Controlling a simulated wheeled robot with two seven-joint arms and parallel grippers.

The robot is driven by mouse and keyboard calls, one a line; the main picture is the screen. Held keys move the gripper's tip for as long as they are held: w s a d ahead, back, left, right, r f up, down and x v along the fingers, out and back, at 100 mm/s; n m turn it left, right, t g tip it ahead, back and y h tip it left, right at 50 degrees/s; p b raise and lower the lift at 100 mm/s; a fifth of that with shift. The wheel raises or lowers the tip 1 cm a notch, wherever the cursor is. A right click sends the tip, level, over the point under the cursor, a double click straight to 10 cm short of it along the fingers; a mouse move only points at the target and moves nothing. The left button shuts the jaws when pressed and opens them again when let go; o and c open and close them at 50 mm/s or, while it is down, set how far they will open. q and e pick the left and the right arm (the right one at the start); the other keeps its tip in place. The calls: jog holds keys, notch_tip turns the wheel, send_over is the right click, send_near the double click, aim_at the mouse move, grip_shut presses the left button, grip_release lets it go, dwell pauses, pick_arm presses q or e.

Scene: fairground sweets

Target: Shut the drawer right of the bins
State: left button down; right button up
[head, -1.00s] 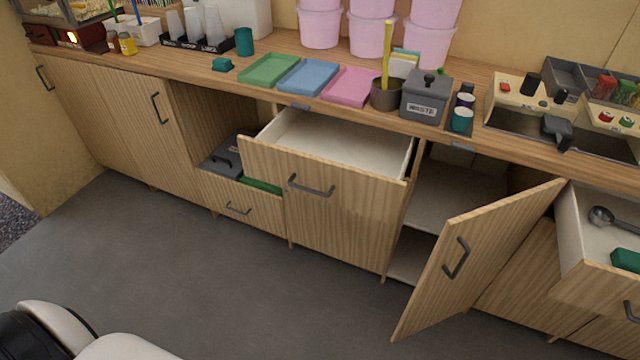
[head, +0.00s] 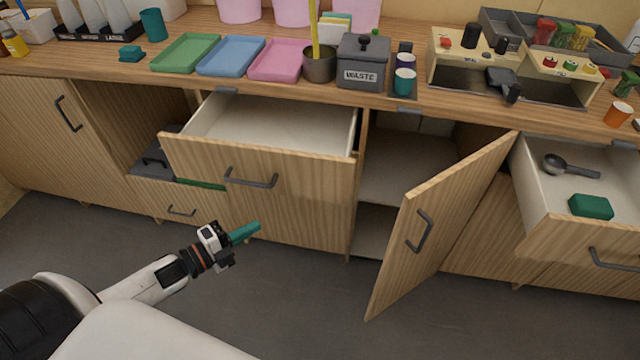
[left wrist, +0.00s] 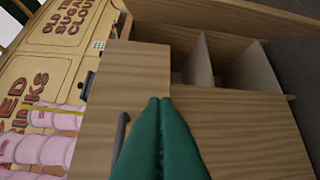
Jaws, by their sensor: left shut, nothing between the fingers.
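The wooden drawer (head: 205,172) in the middle of the counter stands well open, its pale inside empty and its dark bar handle in front. It is just right of the open bay with a grey-lidded bin (head: 152,160) and a green edge beside it. In the left wrist view, turned sideways, the drawer's front (left wrist: 140,80) shows with part of its handle. My left gripper (head: 256,227) has green fingers, shut and empty, in front of and below this drawer front, seemingly apart from it. The shut fingers also show in the left wrist view (left wrist: 160,102). My right gripper is out of view.
A cupboard door (head: 435,225) swings open to the right of the drawer. Another drawer (head: 540,205), holding a scoop (head: 570,168) and a green block (head: 590,207), is open at far right. Trays and a waste pot (head: 362,62) stand on the counter. The floor (head: 300,310) ahead is clear.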

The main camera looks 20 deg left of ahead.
pick_arm(q)
jog(key=w+d+r, duration=0.1)
jog(key=w+d, duration=0.1)
jog(key=w, duration=0.2)
jog(key=w+d+r+m+h, duration=0.1)
jog(key=w+d, duration=0.1)
jog(key=w, duration=0.2)
jog(key=w+d+r+m+h, duration=0.1)
jog(key=w+d, duration=0.2)
jog(key=w, duration=0.1)
jog(key=shift+r+p, duration=0.25)
jog(key=shift+p, duration=0.1)
jog(key=shift+w+a, duration=0.15)
jog(key=shift+w, duration=0.4)
